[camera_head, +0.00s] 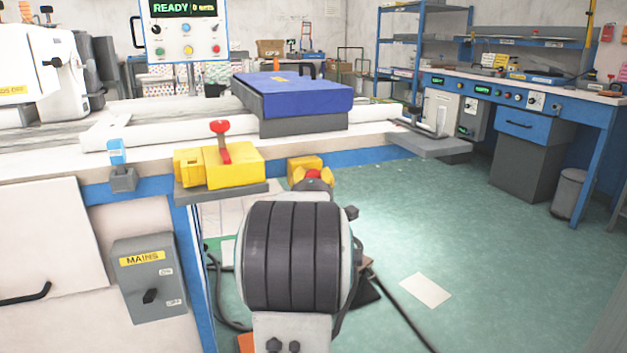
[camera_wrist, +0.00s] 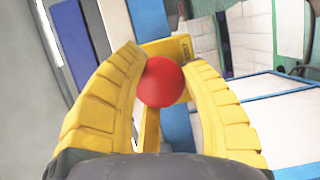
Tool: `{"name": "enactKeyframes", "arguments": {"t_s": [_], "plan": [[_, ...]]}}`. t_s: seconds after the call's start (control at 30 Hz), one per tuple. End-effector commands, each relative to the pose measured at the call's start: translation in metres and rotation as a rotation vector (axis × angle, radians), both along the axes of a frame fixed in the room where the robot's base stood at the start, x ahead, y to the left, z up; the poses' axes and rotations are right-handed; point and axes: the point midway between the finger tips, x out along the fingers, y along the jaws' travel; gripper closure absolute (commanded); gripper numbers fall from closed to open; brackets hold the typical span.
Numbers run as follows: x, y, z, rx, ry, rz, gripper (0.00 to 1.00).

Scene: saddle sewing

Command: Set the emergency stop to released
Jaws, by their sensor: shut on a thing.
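The emergency stop's red round head (camera_wrist: 160,82) sits between the two yellow fingers of my gripper (camera_wrist: 163,64) in the wrist view. The fingers are shut on it from both sides. Its yellow housing (camera_wrist: 178,46) shows behind, partly hidden by the fingers. In the head view the yellow housing (camera_head: 303,164) is at the table's front edge, with a bit of the red head (camera_head: 313,174) showing above my gripper (camera_head: 313,183). My wrist hides much of this area. I cannot tell whether the button is pressed in or raised.
Left of the stop, a yellow box (camera_head: 232,166) with a red lever stands on the table edge. A blue-topped block (camera_head: 292,97) lies behind. A grey MAINS switch box (camera_head: 150,275) is at lower left. Green floor (camera_head: 480,240) is open at right.

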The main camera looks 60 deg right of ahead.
Motion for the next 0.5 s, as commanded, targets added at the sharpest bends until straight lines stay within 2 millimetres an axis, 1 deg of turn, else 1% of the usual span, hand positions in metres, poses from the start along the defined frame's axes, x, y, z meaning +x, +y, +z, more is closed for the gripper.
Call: {"name": "enactKeyframes", "arguments": {"t_s": [0.23,0.27,0.4,0.5], "plan": [[-0.0002,0.0006,0.0017,-0.004,-0.002,0.000,0.95],[-0.0003,0.0005,0.0017,-0.004,-0.002,0.000,0.55],[-0.0003,0.0004,0.0014,-0.003,-0.001,0.000,0.44],[-0.0003,0.0003,0.0010,-0.002,-0.001,0.000,0.44]]}}
